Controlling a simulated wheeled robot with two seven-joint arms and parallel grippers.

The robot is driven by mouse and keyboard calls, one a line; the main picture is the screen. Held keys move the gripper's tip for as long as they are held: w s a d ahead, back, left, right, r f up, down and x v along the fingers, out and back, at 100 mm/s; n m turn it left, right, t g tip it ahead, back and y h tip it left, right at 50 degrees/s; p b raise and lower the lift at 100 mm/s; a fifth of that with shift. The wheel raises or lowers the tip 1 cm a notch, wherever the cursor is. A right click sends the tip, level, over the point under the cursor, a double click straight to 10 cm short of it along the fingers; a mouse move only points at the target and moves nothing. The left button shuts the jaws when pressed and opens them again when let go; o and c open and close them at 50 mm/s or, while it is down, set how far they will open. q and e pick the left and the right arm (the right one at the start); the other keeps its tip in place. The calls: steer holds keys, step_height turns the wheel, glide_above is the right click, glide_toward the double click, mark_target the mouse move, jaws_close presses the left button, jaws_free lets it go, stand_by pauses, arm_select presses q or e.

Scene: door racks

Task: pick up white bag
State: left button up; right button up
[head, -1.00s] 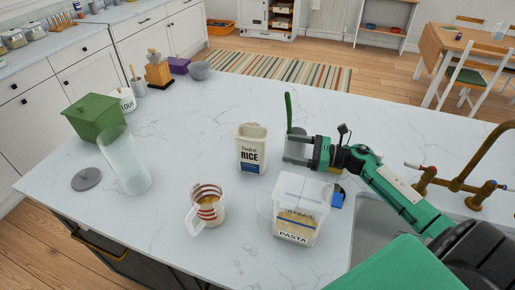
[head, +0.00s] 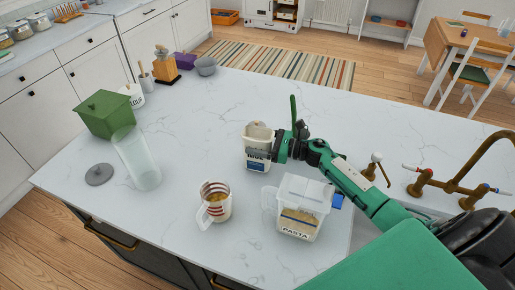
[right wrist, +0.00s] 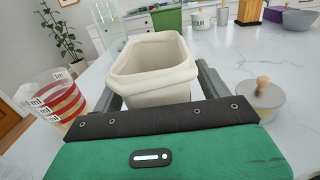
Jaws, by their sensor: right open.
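The white bag (head: 256,161), an open-topped pouch labelled rice, stands upright on the counter in the head view. In the right wrist view the bag (right wrist: 153,66) is straight ahead, its rim rolled and its mouth facing up. My right gripper (head: 277,147) is at the bag's right side. In the right wrist view its open fingers (right wrist: 160,95) lie on either side of the bag's near part. I cannot tell whether they touch it. My left gripper is not in view.
A striped measuring cup (head: 215,201) and a pasta container (head: 301,208) stand in front of the bag. A glass cylinder (head: 136,158), grey lid (head: 99,174) and green box (head: 105,114) are at left. A brass tap (head: 470,185) is at right.

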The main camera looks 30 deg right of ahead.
steer(key=shift+a, duration=0.15)
steer(key=shift+w, duration=0.1)
steer(key=c, duration=1.3)
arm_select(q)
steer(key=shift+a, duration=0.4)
